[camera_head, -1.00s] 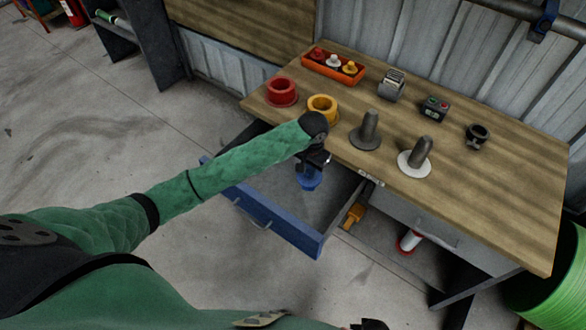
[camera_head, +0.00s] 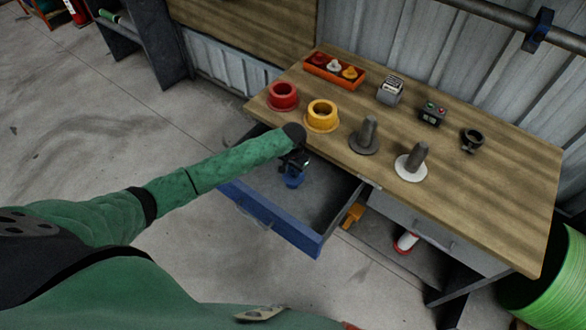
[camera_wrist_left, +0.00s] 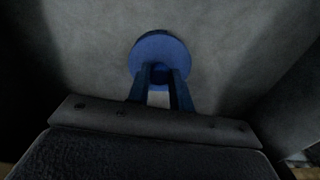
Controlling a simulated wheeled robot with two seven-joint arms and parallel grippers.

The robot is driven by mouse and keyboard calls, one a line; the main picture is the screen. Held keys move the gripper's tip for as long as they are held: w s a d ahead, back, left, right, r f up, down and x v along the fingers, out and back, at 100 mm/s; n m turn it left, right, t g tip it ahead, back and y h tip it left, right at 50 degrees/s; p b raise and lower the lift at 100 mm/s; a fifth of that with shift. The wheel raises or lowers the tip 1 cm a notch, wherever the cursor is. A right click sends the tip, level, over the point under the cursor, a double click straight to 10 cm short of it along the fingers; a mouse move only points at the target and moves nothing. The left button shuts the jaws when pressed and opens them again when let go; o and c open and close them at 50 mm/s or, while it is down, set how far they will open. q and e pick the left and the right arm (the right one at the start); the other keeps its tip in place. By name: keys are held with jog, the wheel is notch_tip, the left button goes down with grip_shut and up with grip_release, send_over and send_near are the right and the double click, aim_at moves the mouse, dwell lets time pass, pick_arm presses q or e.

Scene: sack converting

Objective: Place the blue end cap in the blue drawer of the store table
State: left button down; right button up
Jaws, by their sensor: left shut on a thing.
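The blue end cap (camera_head: 293,180) is held by my left gripper (camera_head: 294,166), over the inside of the open blue drawer (camera_head: 270,217). In the left wrist view the cap (camera_wrist_left: 158,55) shows as a blue disc between the two fingers (camera_wrist_left: 160,82), with a grey surface behind it. The drawer is pulled out below the left part of the wooden store table (camera_head: 450,200). I cannot tell whether the cap touches the drawer's floor. My right gripper is not in view.
On the table stand a red flanged piece (camera_head: 282,95), a yellow one (camera_head: 321,114), two dark posts (camera_head: 366,133) and an orange tray (camera_head: 334,70). An orange piece (camera_head: 353,215) and a white-and-red spool (camera_head: 406,242) lie under the table. A green drum (camera_head: 550,285) stands at right.

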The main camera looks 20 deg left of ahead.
pick_arm(q)
jog(key=shift+f, duration=0.3)
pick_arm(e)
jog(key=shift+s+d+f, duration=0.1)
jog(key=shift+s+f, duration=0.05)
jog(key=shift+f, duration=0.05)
pick_arm(q)
jog(key=c, duration=1.3)
grip_release()
jog(key=shift+f, duration=0.1)
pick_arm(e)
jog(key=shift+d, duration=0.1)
pick_arm(q)
jog(key=shift+o, duration=0.2)
jog(key=shift+r, duration=0.35)
notch_tip(320, 180, up, 2)
jog(key=shift+r+b, duration=0.1)
jog(key=shift+b, duration=0.4)
notch_tip(320, 180, up, 9)
jog(key=b, duration=0.2)
jog(key=shift+r, duration=0.2)
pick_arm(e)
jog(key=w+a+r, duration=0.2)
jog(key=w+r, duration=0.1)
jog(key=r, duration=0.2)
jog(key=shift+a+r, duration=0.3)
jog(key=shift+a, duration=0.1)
